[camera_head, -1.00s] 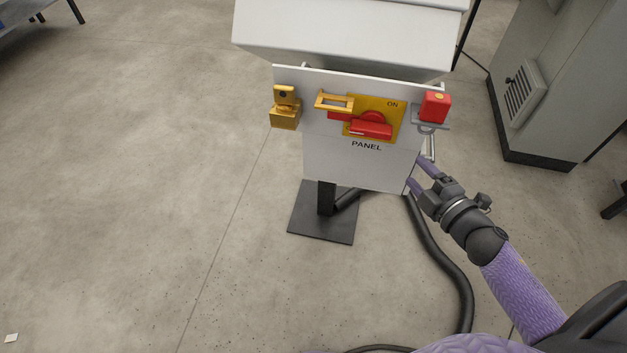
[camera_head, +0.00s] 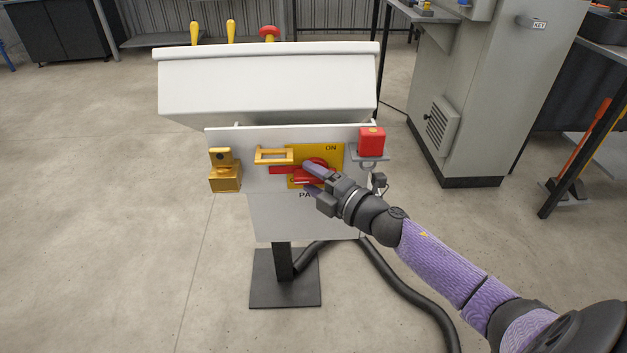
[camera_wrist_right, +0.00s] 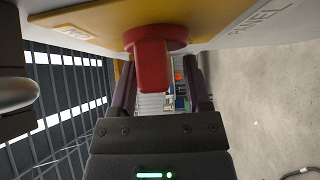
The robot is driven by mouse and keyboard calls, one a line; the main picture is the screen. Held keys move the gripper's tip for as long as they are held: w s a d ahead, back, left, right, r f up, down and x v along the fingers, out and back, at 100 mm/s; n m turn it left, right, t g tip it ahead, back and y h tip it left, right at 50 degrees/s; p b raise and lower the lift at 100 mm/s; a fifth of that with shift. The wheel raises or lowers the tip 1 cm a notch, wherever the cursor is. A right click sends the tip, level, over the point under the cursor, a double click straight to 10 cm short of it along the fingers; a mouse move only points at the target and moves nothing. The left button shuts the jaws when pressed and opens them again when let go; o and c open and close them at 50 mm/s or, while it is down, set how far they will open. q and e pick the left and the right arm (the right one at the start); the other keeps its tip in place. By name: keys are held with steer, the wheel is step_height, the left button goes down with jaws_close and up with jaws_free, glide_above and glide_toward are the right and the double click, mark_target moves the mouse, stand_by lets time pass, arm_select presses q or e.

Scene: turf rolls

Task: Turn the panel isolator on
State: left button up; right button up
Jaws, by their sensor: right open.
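The panel isolator is a red rotary switch (camera_head: 318,162) on a yellow plate (camera_head: 333,152) marked ON, on the grey panel front labelled PANEL. Its red handle (camera_wrist_right: 152,65) shows close up in the right wrist view, laterally between my two fingers. My right gripper (camera_head: 308,180) is open, its fingers at the handle and partly covering it in the head view. I cannot tell whether the fingers touch the handle. A yellow hasp (camera_head: 273,155) sits left of the switch. My left gripper is out of view.
The white console (camera_head: 265,85) overhangs above. A grey cabinet (camera_head: 480,100) stands at the right. A black cable (camera_head: 410,290) lies on the floor.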

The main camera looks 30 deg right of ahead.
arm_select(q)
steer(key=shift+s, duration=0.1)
arm_select(e)
steer(key=shift+c, duration=0.3)
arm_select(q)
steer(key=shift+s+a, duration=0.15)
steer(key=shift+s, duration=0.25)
arm_select(e)
jaws_close()
